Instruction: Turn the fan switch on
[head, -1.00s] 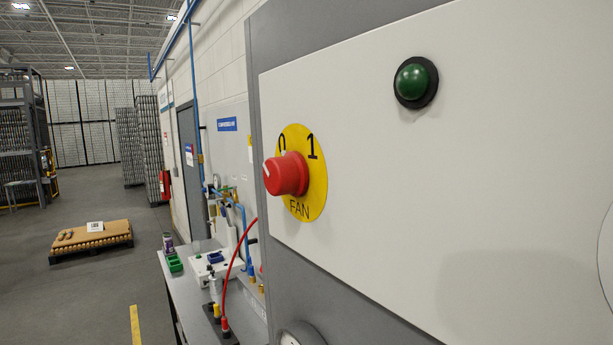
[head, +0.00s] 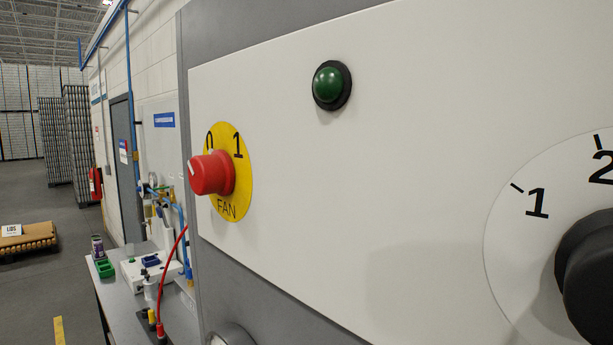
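The fan switch is a red round knob (head: 211,173) on a yellow disc (head: 238,197) marked 0, 1 and FAN. It sits at the left of a white panel (head: 400,130) in the head view. The white mark on the knob points up and left, toward the 0 side. A dark green dome lamp (head: 328,85) is above and right of the knob and does not look lit. My gripper is not in view, and nothing touches the knob.
A large black knob (head: 590,270) on a numbered white dial (head: 510,245) juts out at the right. A grey bench (head: 128,310) with small fittings and a red hose (head: 172,270) stands beyond the panel's left edge. Open floor lies at far left.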

